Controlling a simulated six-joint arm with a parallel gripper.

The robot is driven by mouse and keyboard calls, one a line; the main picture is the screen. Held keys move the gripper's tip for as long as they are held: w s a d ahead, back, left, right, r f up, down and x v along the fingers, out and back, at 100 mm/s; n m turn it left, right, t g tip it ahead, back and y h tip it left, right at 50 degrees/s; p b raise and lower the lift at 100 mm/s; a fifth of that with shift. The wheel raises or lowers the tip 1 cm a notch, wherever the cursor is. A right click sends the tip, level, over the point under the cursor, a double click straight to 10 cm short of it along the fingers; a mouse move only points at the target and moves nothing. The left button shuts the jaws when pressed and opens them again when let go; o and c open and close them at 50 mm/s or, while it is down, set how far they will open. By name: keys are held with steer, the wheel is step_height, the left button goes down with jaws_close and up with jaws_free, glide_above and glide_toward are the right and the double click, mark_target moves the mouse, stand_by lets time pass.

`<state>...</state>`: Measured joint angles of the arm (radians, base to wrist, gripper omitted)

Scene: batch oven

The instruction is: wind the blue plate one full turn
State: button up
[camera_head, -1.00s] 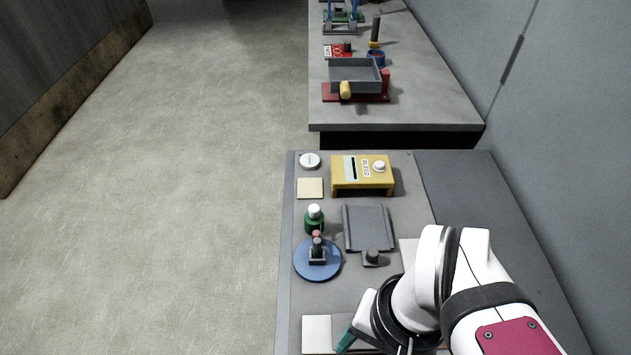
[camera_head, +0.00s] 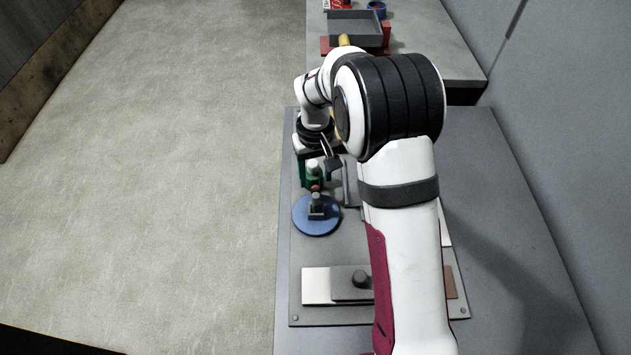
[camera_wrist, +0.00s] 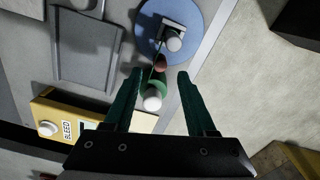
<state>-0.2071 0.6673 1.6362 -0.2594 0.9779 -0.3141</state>
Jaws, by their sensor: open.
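The blue plate (camera_head: 304,222) is a flat round disc on the grey work panel. It carries a dark bracket with a grey round knob (camera_head: 316,196). A small reddish knob shows by its far rim. The plate also shows at the top of the wrist view (camera_wrist: 198,12), with its bracket and grey knob (camera_wrist: 173,43) and the reddish knob (camera_wrist: 160,64). My gripper (camera_wrist: 158,74) is open, its green fingers apart. A green body with a white cap (camera_wrist: 152,102) appears between the fingers in the wrist view; I cannot tell whether they touch it. The plate lies beyond the fingertips.
A yellow box marked BLEED (camera_wrist: 65,118) and a grey tray (camera_wrist: 88,48) lie beside the fingers in the wrist view. A white plate with a dark slider knob (camera_head: 361,279) is nearer on the panel. Open floor (camera_head: 180,200) lies left.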

mark_target(315, 188)
step_height(315, 188, down, 6)
stand_by(0.4)
jaws_close()
